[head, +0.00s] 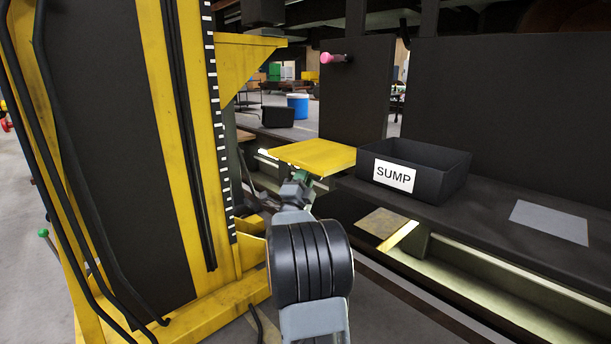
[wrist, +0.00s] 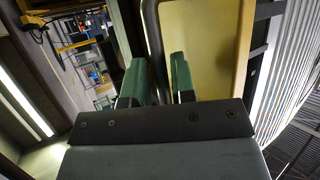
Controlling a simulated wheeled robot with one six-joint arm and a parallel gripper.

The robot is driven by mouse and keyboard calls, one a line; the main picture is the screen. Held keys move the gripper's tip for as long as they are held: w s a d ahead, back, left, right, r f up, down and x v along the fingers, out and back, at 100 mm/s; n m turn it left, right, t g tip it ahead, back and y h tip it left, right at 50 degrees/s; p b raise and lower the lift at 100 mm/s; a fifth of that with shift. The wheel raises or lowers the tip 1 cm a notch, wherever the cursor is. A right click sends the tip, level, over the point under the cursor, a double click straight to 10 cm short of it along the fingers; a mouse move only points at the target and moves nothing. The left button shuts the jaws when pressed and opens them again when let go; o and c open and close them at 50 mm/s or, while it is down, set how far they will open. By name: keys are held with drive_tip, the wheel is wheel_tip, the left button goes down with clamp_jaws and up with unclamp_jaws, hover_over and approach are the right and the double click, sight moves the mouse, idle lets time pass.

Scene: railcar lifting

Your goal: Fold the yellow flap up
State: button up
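The yellow flap (head: 312,154) is a flat plate in the middle of the head view. It stands out roughly level beside the black ledge. My gripper (head: 298,188) is just under the flap's near edge, partly hidden by my own arm. In the wrist view, the two green fingers of my gripper (wrist: 163,75) are apart with a narrow gap. The flap's yellow face (wrist: 208,45) fills the area right of and beyond the right finger. A dark rounded rim runs along its left edge, in line with the gap. Contact with the fingers cannot be told.
A black bin labelled SUMP (head: 412,170) stands on the black ledge (head: 470,213) right of the flap. A grey sheet (head: 549,222) lies farther right. A tall yellow and black lifting column (head: 170,130) stands close on the left. A pink-ended knob (head: 328,58) sticks out above.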

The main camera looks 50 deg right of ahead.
drive_tip(key=shift+w+d+r, duration=0.15)
drive_tip(key=shift+d+r, duration=0.2)
drive_tip(key=shift+d, duration=0.15)
clamp_jaws()
